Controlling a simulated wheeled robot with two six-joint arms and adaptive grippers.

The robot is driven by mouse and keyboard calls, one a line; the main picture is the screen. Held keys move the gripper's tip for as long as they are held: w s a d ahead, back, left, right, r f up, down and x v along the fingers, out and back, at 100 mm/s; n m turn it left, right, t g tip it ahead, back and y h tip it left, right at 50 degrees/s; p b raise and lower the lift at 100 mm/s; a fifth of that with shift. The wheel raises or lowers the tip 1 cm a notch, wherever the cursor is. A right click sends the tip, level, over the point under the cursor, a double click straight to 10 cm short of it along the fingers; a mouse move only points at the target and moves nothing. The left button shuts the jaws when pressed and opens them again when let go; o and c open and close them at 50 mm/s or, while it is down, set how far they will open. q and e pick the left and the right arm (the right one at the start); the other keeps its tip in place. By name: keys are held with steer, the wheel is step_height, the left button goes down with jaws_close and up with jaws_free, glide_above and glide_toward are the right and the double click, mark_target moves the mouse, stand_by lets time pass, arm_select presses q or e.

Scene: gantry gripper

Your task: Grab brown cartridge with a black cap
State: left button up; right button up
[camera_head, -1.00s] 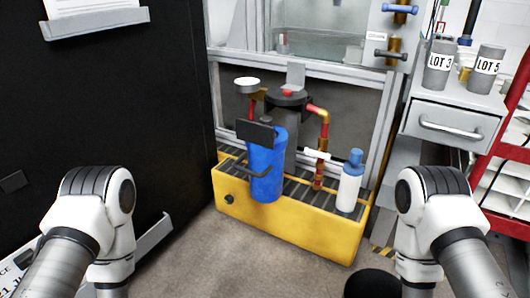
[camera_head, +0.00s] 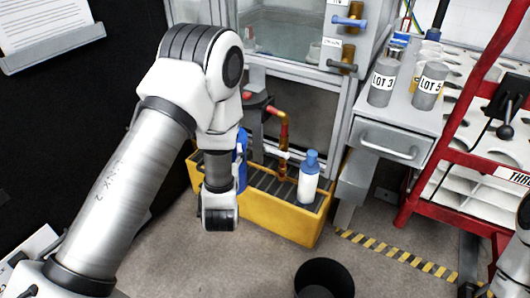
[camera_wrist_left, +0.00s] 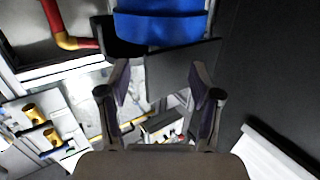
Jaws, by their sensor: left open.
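I cannot clearly make out a brown cartridge with a black cap in either view. A small yellow-brown thing (camera_head: 414,78) shows between the grey LOT 3 cup (camera_head: 383,83) and the grey LOT 5 cup (camera_head: 430,86) on the drawer unit; its top is hidden. My left gripper (camera_wrist_left: 160,78) is open and empty in the wrist view, with a dark plate and a blue canister (camera_wrist_left: 160,28) beyond its fingers. The head view shows my left arm but not its fingers. My right gripper is out of view; only part of my right arm shows at the right edge.
A yellow tray (camera_head: 277,222) holds the blue canister and a white bottle with a blue cap (camera_head: 309,180). A red-framed rack (camera_head: 404,213) stands right of the grey drawer unit (camera_head: 393,141). A black bin (camera_head: 325,277) stands on the floor. Open floor lies in front.

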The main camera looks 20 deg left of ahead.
arm_select(q)
steer(key=shift+w+a+r+t+y+b, duration=0.2)
steer(key=shift+w+r, duration=0.2)
steer(key=shift+w, duration=0.1)
steer(key=shift+w+a+r+t+y+b, duration=0.2)
steer(key=shift+w+r, duration=0.15)
steer(key=shift+w, duration=0.15)
steer(key=b+x, duration=0.3)
steer(key=x, duration=0.3)
steer(key=shift+a+r, duration=0.1)
steer(key=shift+w+r, duration=0.1)
jaws_close()
